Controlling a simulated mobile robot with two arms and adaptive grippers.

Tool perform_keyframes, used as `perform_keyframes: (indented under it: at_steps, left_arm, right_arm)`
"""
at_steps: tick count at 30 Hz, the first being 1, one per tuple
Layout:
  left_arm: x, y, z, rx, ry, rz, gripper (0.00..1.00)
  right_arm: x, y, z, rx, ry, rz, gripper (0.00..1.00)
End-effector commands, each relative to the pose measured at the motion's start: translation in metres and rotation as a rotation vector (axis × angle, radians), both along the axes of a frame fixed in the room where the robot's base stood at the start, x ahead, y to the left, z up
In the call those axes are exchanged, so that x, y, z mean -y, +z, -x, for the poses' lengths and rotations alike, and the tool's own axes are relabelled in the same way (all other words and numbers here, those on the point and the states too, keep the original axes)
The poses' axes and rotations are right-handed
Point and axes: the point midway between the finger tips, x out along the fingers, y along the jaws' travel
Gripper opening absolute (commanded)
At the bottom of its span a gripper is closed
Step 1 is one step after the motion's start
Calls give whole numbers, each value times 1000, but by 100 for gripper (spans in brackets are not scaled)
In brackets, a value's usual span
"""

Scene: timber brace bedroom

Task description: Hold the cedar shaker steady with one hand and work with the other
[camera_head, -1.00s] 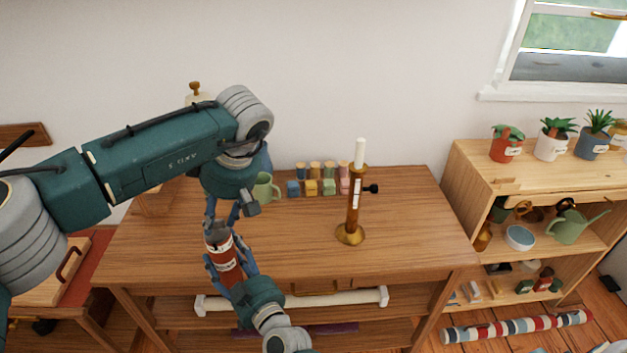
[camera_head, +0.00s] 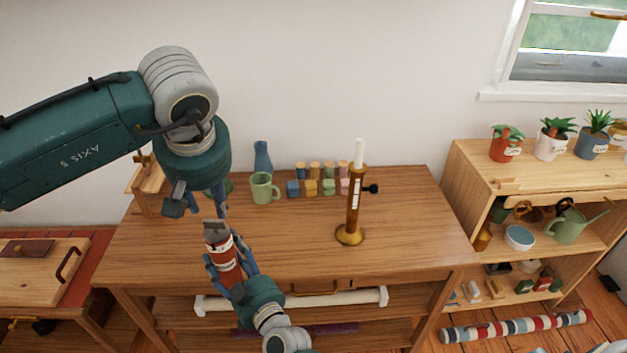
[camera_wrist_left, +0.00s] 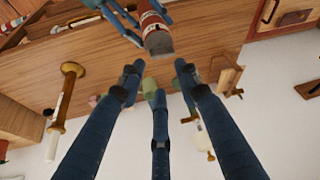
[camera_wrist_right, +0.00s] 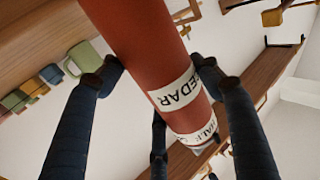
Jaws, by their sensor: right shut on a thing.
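The cedar shaker (camera_head: 225,254) is a red cylinder with white label bands and a grey cap, tilted slightly above the table's front part. My right gripper (camera_head: 231,268) is shut around its body. In the right wrist view the shaker (camera_wrist_right: 135,45) fills the middle, with "CEDAR" readable on its label. My left gripper (camera_head: 199,211) is open and empty, just above and left of the cap, not touching it. In the left wrist view its fingers (camera_wrist_left: 160,76) are spread, and the shaker's cap end (camera_wrist_left: 157,42) shows beyond them.
The wooden table (camera_head: 300,245) holds a green mug (camera_head: 264,190), a blue vase (camera_head: 262,160), several coloured blocks (camera_head: 311,187) and a brass candlestick (camera_head: 351,208) right of the shaker. A shelf with potted plants (camera_head: 552,145) stands at right.

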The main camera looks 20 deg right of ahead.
Motion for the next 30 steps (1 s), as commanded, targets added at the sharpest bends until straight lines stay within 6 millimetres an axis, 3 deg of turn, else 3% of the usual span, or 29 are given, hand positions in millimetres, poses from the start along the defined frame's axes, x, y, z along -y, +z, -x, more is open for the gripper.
perform_keyframes:
  at_steps: [4,9,18,30]
  left_arm:
    - [1,29,11,4,-1,0,33]
    - [26,4,25,-119,79,151,33]
    - [75,-20,49,-356,265,418,33]
    - [151,-19,71,-850,709,832,33]
  right_arm:
    - [0,0,0,-1,0,0,33]
    - [0,0,0,0,0,0,33]
    - [0,0,0,0,0,-1,33]
    - [0,0,0,0,0,-1,33]
